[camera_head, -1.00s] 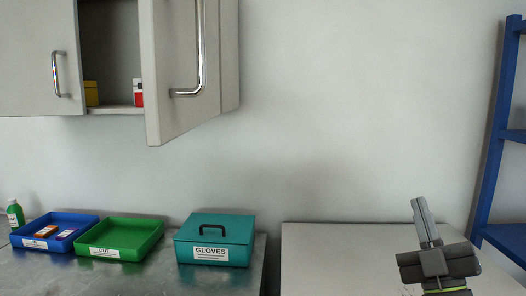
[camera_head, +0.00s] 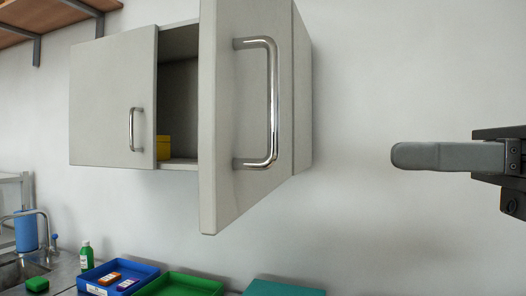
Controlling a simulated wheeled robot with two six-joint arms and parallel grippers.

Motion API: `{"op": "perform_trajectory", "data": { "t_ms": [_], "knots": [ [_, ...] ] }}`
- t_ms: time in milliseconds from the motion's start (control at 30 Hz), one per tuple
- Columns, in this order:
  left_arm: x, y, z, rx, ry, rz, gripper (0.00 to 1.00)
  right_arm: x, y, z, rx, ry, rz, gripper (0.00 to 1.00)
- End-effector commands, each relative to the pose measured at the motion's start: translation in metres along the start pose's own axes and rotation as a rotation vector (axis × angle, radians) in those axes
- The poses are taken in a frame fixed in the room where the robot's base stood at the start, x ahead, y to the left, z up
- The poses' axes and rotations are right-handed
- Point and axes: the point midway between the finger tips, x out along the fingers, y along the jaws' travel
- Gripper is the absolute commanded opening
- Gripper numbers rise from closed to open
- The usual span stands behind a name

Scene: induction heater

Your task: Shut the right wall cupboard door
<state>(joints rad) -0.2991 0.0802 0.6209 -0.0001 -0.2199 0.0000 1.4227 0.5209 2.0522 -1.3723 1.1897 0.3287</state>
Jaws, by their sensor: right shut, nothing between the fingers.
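The right wall cupboard door (camera_head: 222,120) stands wide open, swung out toward me from its hinge side on the right. It carries a chrome bar handle (camera_head: 273,100). The wall cupboard's left door (camera_head: 115,98) is shut. Between the two doors the dark interior shows, with a yellow box (camera_head: 163,147) on its floor. My right gripper (camera_head: 398,156) is at the right, its fingers together and pointing left toward the door. It is empty and apart from the door, with a gap of bare wall showing between them. My left gripper is not in view.
Below stand a blue tray (camera_head: 84,287) with small boxes, a green tray (camera_head: 176,284), a teal box (camera_head: 283,288) and a green bottle (camera_head: 86,256). A sink tap (camera_head: 42,222) is at lower left. A wooden shelf (camera_head: 30,24) is at upper left.

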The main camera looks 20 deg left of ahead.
Motion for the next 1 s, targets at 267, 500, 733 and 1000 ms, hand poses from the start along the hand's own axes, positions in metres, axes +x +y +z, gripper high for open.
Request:
{"op": "perform_trajectory", "data": {
  "t_ms": [267, 500, 733, 1000],
  "knots": [
    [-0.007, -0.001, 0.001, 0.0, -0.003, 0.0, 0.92, 0.018, 0.001, 0.002, -0.006, 0.008, -0.002, 0.0],
    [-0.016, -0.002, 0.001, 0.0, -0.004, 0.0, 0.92, 0.047, 0.001, 0.002, -0.004, 0.007, 0.001, 0.0],
    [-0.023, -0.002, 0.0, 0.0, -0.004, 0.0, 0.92, 0.074, 0.001, 0.002, -0.004, 0.006, 0.0, 0.0],
    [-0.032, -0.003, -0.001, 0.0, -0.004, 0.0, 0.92, 0.105, 0.001, 0.002, -0.002, 0.006, -0.001, 0.0]
  ]
}}
